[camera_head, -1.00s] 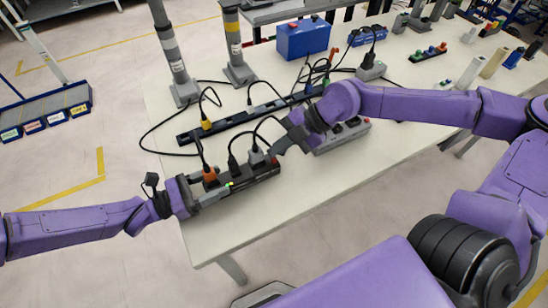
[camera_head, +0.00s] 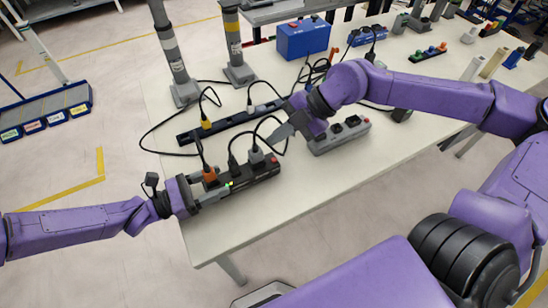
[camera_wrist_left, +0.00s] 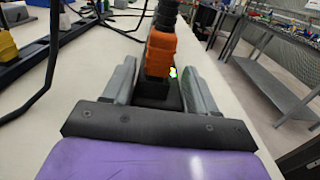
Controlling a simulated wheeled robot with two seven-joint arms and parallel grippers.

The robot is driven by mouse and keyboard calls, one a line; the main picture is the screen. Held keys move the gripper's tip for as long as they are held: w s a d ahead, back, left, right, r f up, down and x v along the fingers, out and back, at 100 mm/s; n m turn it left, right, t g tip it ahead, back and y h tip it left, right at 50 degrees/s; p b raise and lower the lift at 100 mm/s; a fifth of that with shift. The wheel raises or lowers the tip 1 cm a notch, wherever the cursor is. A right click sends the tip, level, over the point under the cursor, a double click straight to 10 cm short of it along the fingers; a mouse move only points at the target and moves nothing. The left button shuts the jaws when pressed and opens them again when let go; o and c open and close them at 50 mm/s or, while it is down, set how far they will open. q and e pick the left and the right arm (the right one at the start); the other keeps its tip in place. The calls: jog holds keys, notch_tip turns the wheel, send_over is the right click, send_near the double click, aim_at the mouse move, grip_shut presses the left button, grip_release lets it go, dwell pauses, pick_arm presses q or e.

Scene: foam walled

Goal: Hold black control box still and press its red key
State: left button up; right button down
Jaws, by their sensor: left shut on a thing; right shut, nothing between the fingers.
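My left gripper (camera_head: 208,193) is shut on the box's left end. In the left wrist view its fingers (camera_wrist_left: 160,92) flank the box below the orange plug (camera_wrist_left: 160,52). My right gripper (camera_head: 283,131) is shut and empty, above and behind the box's right end, apart from it.
A grey box (camera_head: 338,139) with black sockets and a red button lies to the right, partly behind my right arm. A longer black strip (camera_head: 230,122) with a yellow plug lies behind. Black cables loop between them. A blue case (camera_head: 303,38) stands further back. The front table area is clear.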

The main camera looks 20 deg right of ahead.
pick_arm(q)
jog(key=o, duration=1.3)
jog(key=shift+a, duration=0.1)
